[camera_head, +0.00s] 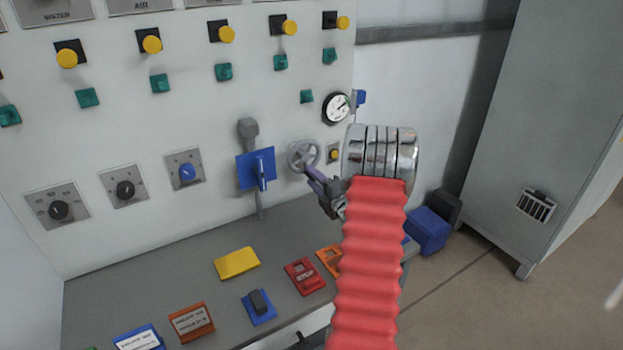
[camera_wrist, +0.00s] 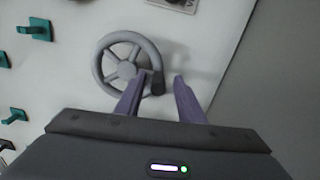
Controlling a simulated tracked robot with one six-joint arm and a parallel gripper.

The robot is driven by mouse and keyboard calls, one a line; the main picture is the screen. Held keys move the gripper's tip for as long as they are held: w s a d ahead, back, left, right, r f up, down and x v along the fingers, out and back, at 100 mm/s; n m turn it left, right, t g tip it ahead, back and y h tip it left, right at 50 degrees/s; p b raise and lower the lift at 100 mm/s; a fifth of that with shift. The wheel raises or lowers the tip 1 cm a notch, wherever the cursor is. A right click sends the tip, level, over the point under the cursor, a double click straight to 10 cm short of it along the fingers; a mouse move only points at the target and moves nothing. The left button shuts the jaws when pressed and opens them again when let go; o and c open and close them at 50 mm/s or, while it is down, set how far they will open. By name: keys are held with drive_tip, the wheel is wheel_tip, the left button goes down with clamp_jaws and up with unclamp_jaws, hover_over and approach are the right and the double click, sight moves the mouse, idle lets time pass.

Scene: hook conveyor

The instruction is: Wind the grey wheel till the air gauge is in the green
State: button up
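The grey wheel (camera_head: 302,155) is a spoked handwheel on the white panel, right of a blue lever switch. In the wrist view the wheel (camera_wrist: 126,70) shows a dark handle knob (camera_wrist: 157,85) at its lower right rim. My gripper (camera_head: 314,176) has its purple fingers at the wheel's lower right. In the wrist view my gripper (camera_wrist: 160,80) is open, with the knob between the fingers, nearer the left one; I cannot tell whether they touch. A round white gauge (camera_head: 336,107) with a dark needle is up and right of the wheel; its coloured zones are too small to read.
The blue lever switch (camera_head: 256,169) stands close left of the wheel. A small yellow button (camera_head: 334,154) is close to its right. A grey console with a red stop plate (camera_head: 304,276) lies below. A grey cabinet (camera_head: 540,130) stands right, with open floor before it.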

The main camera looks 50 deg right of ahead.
drive_tip(key=v, duration=1.2)
drive_tip(key=shift+s, duration=0.4)
drive_tip(key=shift+w+a, duration=0.1)
drive_tip(key=shift+a, duration=0.05)
drive_tip(key=w+a+r+m+g, duration=0.4)
drive_tip(key=w+a+r, duration=0.3)
drive_tip(key=w, duration=0.1)
drive_tip(key=a+r+m+g, duration=0.2)
drive_tip(key=a+r+m, duration=0.25)
drive_tip(key=a, duration=0.65)
drive_tip(key=s+a+r+m+g+y, duration=0.1)
drive_tip(key=s+a+m+g+y, duration=0.1)
drive_tip(key=s+a, duration=0.4)
drive_tip(key=s+a+m+g+y, duration=0.1)
drive_tip(key=s+a, duration=0.6)
drive_tip(key=a, duration=0.7)
drive_tip(key=s+a+r+m+g+y, duration=0.1)
drive_tip(key=s+a+m, duration=0.3)
drive_tip(key=a, duration=0.6)
drive_tip(key=s+g+y, duration=0.1)
drive_tip(key=s, duration=0.1)
drive_tip(key=shift+s+r+g+y, duration=0.3)
drive_tip(key=shift+s+r, duration=0.05)
